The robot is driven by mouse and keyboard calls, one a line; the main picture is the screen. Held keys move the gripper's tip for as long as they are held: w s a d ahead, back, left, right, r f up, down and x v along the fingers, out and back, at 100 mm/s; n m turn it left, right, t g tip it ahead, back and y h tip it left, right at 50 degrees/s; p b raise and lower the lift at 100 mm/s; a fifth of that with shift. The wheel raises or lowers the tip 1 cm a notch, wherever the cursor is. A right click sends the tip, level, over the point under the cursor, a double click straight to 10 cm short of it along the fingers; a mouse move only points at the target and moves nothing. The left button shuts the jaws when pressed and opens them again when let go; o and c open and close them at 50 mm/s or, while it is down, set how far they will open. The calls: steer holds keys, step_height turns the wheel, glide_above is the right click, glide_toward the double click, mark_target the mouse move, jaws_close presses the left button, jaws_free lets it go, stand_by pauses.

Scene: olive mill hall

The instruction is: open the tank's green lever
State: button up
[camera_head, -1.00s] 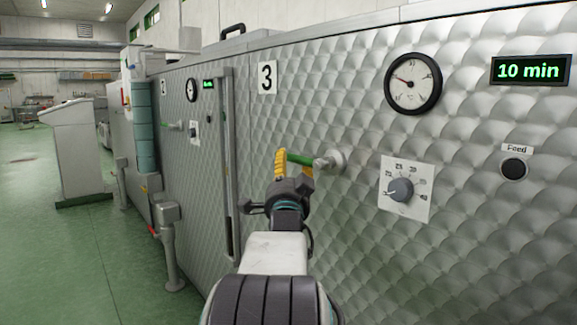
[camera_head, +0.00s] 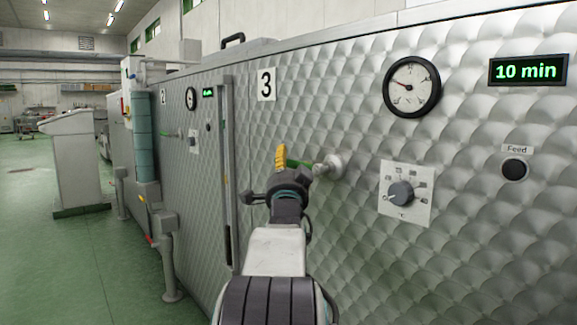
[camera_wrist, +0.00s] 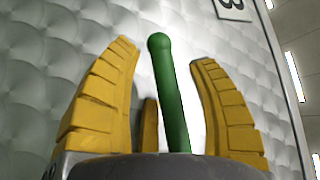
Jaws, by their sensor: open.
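The green lever (camera_head: 298,164) sticks out to the left from a metal valve (camera_head: 330,167) on the dimpled steel wall of tank 3. In the wrist view the lever (camera_wrist: 170,95) stands between the yellow fingers of my gripper (camera_wrist: 168,85), with a gap on both sides. My gripper (camera_head: 285,160) is open around the lever and does not appear to press on it. In the head view my wrist hides the lower part of the fingers, and one yellow finger shows left of the lever.
A round gauge (camera_head: 412,87), a dial (camera_head: 401,193), a black Feed button (camera_head: 515,169) and a green display (camera_head: 528,70) sit on the wall to the right. A vertical rail (camera_head: 228,170) is to the left. The green floor (camera_head: 75,260) at left is open.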

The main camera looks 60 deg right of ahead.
jaws_close()
stand_by(0.4)
